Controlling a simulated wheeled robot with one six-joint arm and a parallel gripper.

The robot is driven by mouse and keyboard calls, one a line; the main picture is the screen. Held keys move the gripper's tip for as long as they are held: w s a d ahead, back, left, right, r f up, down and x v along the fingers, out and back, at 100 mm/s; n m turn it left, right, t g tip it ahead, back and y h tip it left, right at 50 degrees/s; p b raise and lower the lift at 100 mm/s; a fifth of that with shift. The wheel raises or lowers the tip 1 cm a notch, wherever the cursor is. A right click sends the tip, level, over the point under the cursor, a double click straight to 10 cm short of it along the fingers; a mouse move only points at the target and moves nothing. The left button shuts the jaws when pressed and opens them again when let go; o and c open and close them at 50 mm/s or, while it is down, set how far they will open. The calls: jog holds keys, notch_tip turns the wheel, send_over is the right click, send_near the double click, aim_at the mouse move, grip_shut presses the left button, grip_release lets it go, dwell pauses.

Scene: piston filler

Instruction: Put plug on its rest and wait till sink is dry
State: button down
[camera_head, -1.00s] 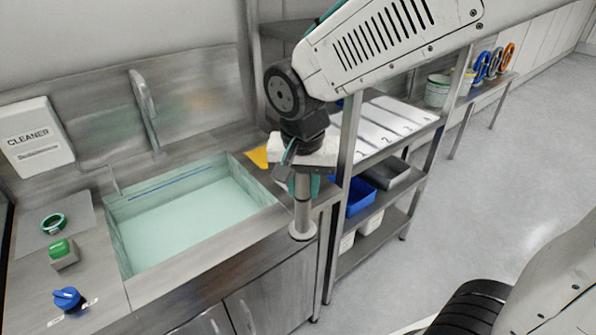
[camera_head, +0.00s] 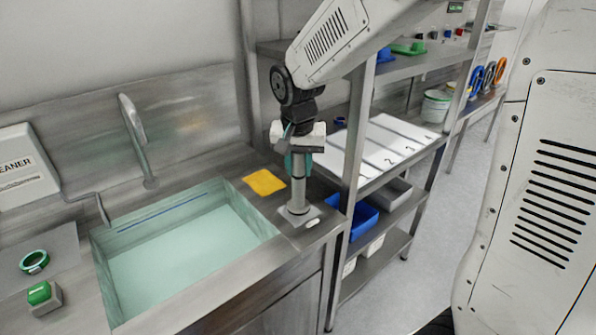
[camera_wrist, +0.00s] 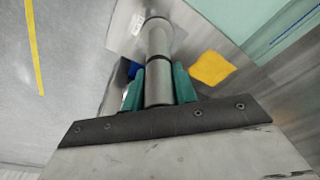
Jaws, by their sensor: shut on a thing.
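The plug (camera_head: 298,192) is a grey metal standpipe, upright at the counter's right end. My gripper (camera_head: 298,163), with teal fingers, is shut around its upper part. The plug's lower end is at a small square metal rest (camera_head: 287,216); I cannot tell whether it bears fully on it. The wrist view shows the plug (camera_wrist: 158,42) between the teal fingers (camera_wrist: 158,85). The sink (camera_head: 228,183) to the left holds pale green liquid (camera_head: 180,262) with a wide flat surface. Its drain is not visible.
A yellow cloth (camera_head: 265,182) lies between sink and plug. A tap (camera_head: 133,135) stands behind the sink. A green button (camera_head: 40,294) and green ring (camera_head: 34,261) are at left. A shelf rack (camera_head: 353,150) stands close on the right.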

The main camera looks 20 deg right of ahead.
jog(key=w, duration=0.1)
jog(key=w+d, duration=0.1)
jog(key=w, duration=0.1)
jog(key=shift+d+f, duration=0.15)
jog(key=shift+f, duration=1.75)
jog(key=c, duration=1.1)
grip_release()
jog(key=shift+f, duration=0.15)
